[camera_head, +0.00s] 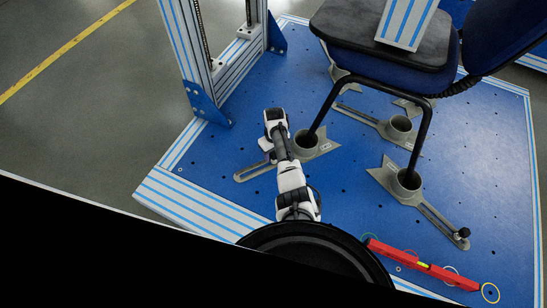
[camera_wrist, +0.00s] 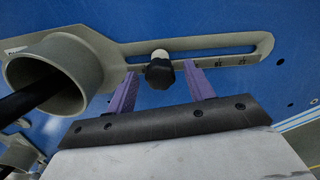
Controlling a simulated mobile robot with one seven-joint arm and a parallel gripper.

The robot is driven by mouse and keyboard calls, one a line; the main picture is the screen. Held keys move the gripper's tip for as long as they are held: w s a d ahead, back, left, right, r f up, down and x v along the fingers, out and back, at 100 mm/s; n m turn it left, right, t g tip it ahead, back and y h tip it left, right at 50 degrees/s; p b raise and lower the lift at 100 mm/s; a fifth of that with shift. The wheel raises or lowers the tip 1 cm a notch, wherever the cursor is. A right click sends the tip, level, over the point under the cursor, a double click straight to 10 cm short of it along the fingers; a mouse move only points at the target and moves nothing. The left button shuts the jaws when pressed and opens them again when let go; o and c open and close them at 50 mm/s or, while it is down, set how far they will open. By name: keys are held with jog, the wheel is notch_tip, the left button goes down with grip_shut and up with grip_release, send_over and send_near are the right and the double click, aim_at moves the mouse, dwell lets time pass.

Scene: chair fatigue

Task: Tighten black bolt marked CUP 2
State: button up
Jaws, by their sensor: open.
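A black knob bolt (camera_wrist: 159,73) stands on a grey slotted foot (camera_wrist: 225,42) in the wrist view. A grey cup (camera_wrist: 68,72) holding a chair leg is at the left of this foot. My gripper (camera_wrist: 161,70) is open, with one purple finger on each side of the knob and visible gaps between. In the head view my gripper (camera_head: 266,144) is over the foot of the near left cup (camera_head: 305,142), and this bolt is hidden there. No marking CUP 2 is legible; a small label on the foot is too small to read.
The blue chair (camera_head: 385,45) stands with its legs in several cups. Another black bolt (camera_head: 463,233) is on the right foot's slot. A red spirit level (camera_head: 425,265) lies on the blue platform's front right. A metal upright (camera_head: 190,60) rises at the left.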

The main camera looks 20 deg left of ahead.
jog(key=n, duration=0.3)
jog(key=shift+n, duration=0.4)
jog(key=n, duration=0.4)
dwell(0.3)
jog(key=c, duration=0.9)
jog(key=m, duration=0.2)
jog(key=shift+m+p, duration=0.3)
jog(key=shift+c, duration=0.4)
jog(key=shift+m, duration=0.6)
